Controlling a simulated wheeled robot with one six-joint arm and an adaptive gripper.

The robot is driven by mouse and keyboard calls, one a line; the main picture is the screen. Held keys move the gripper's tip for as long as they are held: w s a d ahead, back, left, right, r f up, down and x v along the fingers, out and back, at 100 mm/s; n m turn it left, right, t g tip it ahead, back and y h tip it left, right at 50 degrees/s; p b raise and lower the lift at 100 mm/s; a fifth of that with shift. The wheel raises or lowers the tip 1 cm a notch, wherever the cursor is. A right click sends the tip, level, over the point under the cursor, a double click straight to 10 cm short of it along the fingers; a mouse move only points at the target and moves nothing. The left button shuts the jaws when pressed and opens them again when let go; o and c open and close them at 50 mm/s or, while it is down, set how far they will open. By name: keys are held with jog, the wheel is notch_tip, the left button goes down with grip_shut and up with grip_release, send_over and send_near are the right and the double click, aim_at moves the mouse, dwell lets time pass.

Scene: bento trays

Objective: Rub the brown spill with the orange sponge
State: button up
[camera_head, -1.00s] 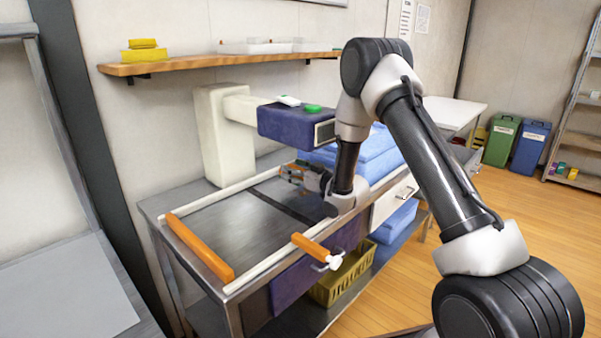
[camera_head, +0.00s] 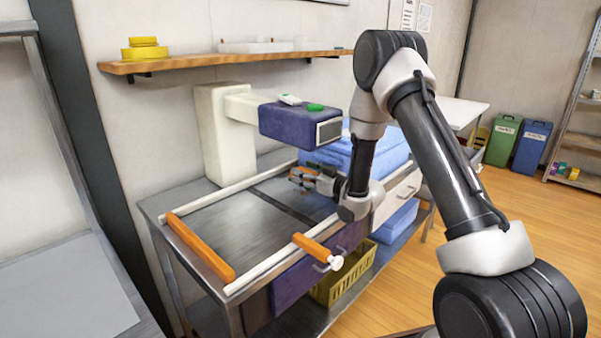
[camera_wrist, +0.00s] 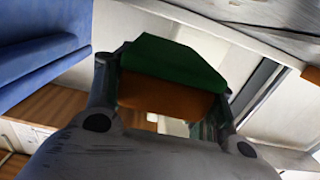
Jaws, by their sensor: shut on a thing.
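The orange sponge (camera_wrist: 165,97) has a green layer on one face and sits between the two fingers of my gripper (camera_wrist: 160,92) in the wrist view. The fingers are shut on its sides. In the head view my gripper (camera_head: 299,178) is at the far right part of the steel worktop (camera_head: 220,230), near the blue stack, and the sponge there is small and partly hidden. I cannot tell whether the sponge touches the worktop. I cannot make out the brown spill in either view.
White rails (camera_head: 262,272) and orange bars (camera_head: 200,248) edge the worktop. A cream machine with a purple head (camera_head: 288,125) overhangs its back. Folded blue cloths (camera_head: 388,155) are stacked close to my gripper. The left and middle of the worktop are clear.

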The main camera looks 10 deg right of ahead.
jog(key=shift+s+d+f, duration=0.35)
jog(key=shift+s+d, duration=0.15)
jog(key=shift+s, duration=0.1)
jog(key=shift+s+d+f, duration=0.3)
jog(key=shift+s+d, duration=0.15)
jog(key=shift+s, duration=0.15)
jog(key=shift+w+r, duration=0.1)
jog(key=shift+r, duration=0.2)
notch_tip(320, 180, up, 4)
jog(key=shift+r, duration=0.15)
jog(key=shift+a+r, duration=0.1)
jog(key=shift+r, duration=0.75)
jog(key=shift+r, duration=0.1)
jog(key=shift+r, duration=1.45)
